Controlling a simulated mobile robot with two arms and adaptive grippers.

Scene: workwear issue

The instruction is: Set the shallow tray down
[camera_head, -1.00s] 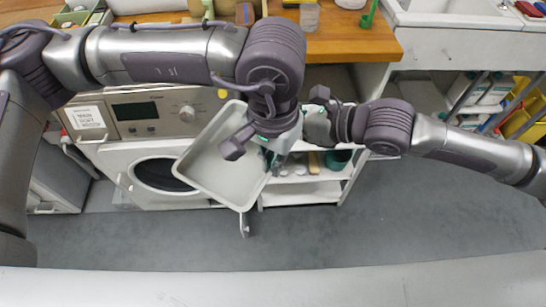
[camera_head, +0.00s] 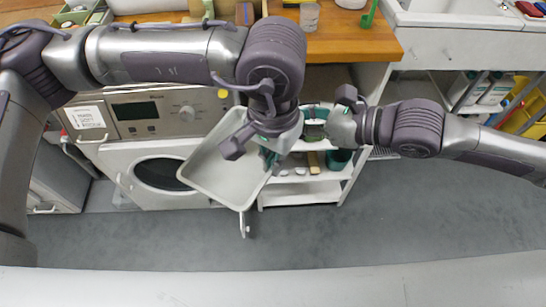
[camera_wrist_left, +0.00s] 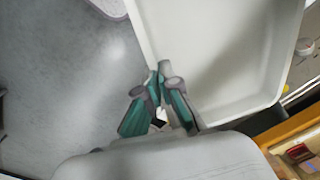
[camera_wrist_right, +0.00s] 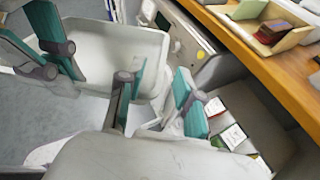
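The shallow tray (camera_head: 218,172) is pale, empty and rimmed. In the head view it is held up in front of the washing machine and looks tilted. My left gripper (camera_head: 268,158) is at its right side; in the left wrist view my left gripper (camera_wrist_left: 163,82) is shut on the rim of the tray (camera_wrist_left: 215,50). My right gripper (camera_head: 314,124) is to the right of the tray and apart from it. In the right wrist view my right gripper (camera_wrist_right: 155,95) has its fingers spread with nothing held, and the tray (camera_wrist_right: 105,50) shows beyond them.
A wooden counter (camera_head: 345,42) runs along the back, with a clear cup (camera_head: 309,17) and a green item (camera_head: 369,14) on it. The washing machine (camera_head: 160,172) stands behind the tray. A white shelf unit (camera_head: 300,192) stands right of it. The grey floor in front is clear.

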